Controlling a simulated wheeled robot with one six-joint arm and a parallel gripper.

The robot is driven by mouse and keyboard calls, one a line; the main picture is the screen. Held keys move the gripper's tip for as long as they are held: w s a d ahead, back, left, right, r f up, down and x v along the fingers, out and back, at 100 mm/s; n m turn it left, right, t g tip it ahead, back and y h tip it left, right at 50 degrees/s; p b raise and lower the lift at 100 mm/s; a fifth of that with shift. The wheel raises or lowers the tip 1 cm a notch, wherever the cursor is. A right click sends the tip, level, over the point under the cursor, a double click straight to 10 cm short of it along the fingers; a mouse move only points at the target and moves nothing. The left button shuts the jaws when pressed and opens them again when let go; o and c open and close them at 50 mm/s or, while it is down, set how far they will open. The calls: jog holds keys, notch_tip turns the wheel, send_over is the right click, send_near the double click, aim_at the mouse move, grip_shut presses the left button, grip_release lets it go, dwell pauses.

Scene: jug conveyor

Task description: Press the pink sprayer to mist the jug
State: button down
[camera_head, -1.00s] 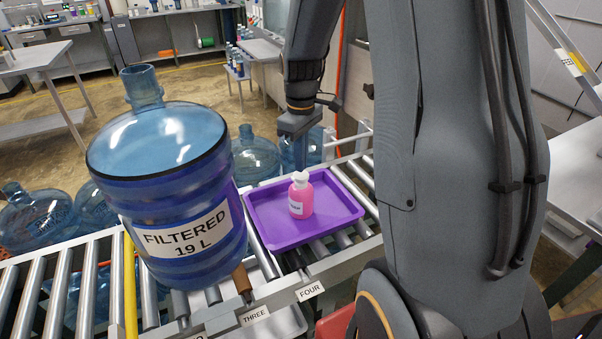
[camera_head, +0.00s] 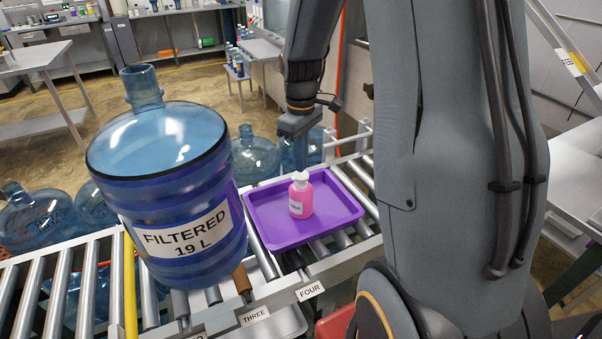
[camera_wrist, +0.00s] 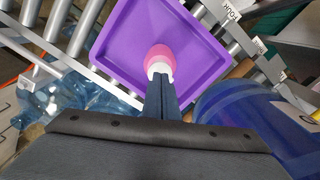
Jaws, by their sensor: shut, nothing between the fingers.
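The pink sprayer (camera_head: 301,199) stands upright in a purple tray (camera_head: 345,212), with a white pump head on top and a white label on its front. In the wrist view its pink body (camera_wrist: 158,53) shows beyond my fingers. My gripper (camera_head: 300,160) points down directly above the pump head. In the wrist view its fingers (camera_wrist: 161,88) are together, with nothing between them, and overlap the white head. I cannot tell whether the tips touch it. The large blue jug (camera_head: 165,195), labelled "FILTERED 19 L", stands on the rollers left of the tray; it also shows in the wrist view (camera_wrist: 240,115).
The roller conveyor (camera_head: 30,290) carries labels "THREE" and "FOUR" on its front rail. More blue jugs (camera_head: 255,158) stand behind the conveyor. The tray has bare room around the sprayer.

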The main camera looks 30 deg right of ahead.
jog(key=shift+f, duration=0.15)
jog(key=shift+f+b, duration=0.4)
jog(key=shift+f, duration=0.5)
jog(key=shift+r, duration=0.1)
jog(key=shift+r+p, duration=0.95)
jog(key=shift+r, duration=0.05)
jog(key=shift+r+p, duration=2.05)
jog(key=shift+r, duration=0.5)
